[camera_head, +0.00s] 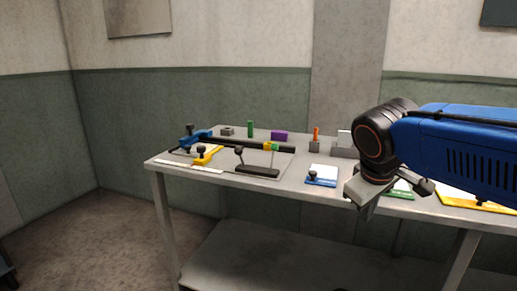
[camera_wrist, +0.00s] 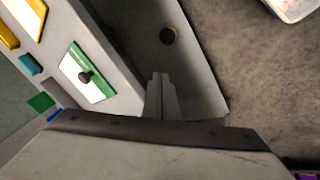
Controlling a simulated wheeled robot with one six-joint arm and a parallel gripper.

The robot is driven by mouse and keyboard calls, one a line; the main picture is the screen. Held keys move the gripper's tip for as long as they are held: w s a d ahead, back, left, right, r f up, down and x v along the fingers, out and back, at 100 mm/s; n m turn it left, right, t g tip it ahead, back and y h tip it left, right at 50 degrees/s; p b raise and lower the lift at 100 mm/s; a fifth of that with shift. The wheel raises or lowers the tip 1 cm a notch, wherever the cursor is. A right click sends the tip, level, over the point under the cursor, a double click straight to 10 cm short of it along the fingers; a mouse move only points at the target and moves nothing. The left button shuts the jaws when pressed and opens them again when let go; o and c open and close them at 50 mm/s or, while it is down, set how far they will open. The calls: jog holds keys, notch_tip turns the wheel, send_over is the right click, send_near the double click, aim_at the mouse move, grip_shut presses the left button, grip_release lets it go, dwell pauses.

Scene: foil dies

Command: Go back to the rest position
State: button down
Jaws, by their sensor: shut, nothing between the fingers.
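My gripper (camera_head: 364,203) hangs from my blue and black arm on the right side of the head view. It is in front of the table's front edge. In the wrist view my gripper's fingers (camera_wrist: 160,78) are together with nothing between them. The table (camera_head: 225,178) carries several small tools and blocks. A green-framed plate with a white face and a dark knob (camera_wrist: 88,88) lies on the table to the left of the fingers in the wrist view. My arm hides part of the table's right side in the head view.
A blue-framed plate (camera_head: 321,182) lies near the front edge, left of my gripper. A yellow-edged board (camera_head: 470,202) lies at the right. A purple block (camera_head: 279,135), a green peg (camera_head: 250,129) and a black-handled tool (camera_head: 257,171) stand farther left. A lower shelf (camera_head: 240,262) sits below.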

jog(key=s+d+f+m+y, duration=0.1)
jog(key=s+f+m, duration=0.2)
jog(key=s+f, duration=0.3)
jog(key=s+d+f+m+y, duration=0.1)
jog(key=s+d+f+m, duration=0.1)
jog(key=s+f, duration=0.5)
jog(key=shift+s+d+f+m, duration=0.15)
jog(key=shift+s+d+m, duration=0.15)
jog(key=shift+m, duration=0.1)
